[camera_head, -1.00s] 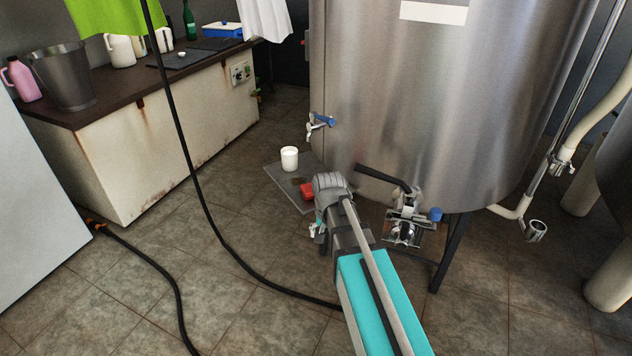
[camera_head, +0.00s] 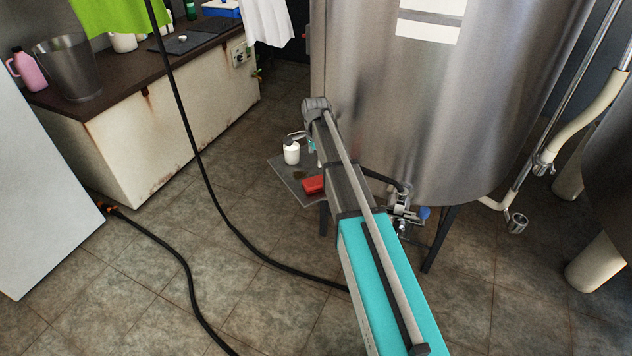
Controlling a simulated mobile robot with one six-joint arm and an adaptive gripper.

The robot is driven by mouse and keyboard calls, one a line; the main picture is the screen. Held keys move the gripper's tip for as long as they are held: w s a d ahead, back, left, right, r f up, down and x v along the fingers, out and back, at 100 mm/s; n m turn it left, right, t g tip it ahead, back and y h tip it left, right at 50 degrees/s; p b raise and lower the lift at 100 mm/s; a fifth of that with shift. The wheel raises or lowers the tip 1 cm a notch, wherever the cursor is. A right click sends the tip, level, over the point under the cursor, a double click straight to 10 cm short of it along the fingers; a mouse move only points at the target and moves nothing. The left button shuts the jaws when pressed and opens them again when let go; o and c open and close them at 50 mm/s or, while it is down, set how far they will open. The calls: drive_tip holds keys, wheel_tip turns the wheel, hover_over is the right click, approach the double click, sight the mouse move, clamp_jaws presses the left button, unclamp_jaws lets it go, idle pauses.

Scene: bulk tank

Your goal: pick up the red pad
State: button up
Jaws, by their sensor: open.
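The red pad (camera_head: 314,185) lies on a dark grey slab or low shelf (camera_head: 287,176) below the tank's front. It is clear of my gripper, and my arm passes just right of it. My arm reaches forward past the pad, with its wrist high beside the tank. My gripper (camera_head: 296,138) shows only small and partly, left of the wrist and above the pad. It overlaps the top of a white cup (camera_head: 292,155) in the picture; I cannot tell whether they touch. It is open, with nothing seen in it.
The steel tank (camera_head: 440,110) stands close on the right, with a valve (camera_head: 403,212) low down. A black hose (camera_head: 215,200) hangs and runs across the floor. A counter (camera_head: 180,125) stands left.

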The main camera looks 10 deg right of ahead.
sight(315, 181)
drive_tip(key=shift+f, duration=0.1)
drive_tip(key=shift+f+b, duration=3.35)
drive_tip(key=shift+b, duration=0.1)
drive_tip(key=shift+f, duration=0.1)
drive_tip(key=shift+a+f+b, duration=0.15)
drive_tip(key=shift+f+b, duration=2.35)
drive_tip(key=shift+b, duration=0.1)
drive_tip(key=c, duration=0.8)
drive_tip(key=shift+o, duration=0.2)
drive_tip(key=shift+r, duration=0.2)
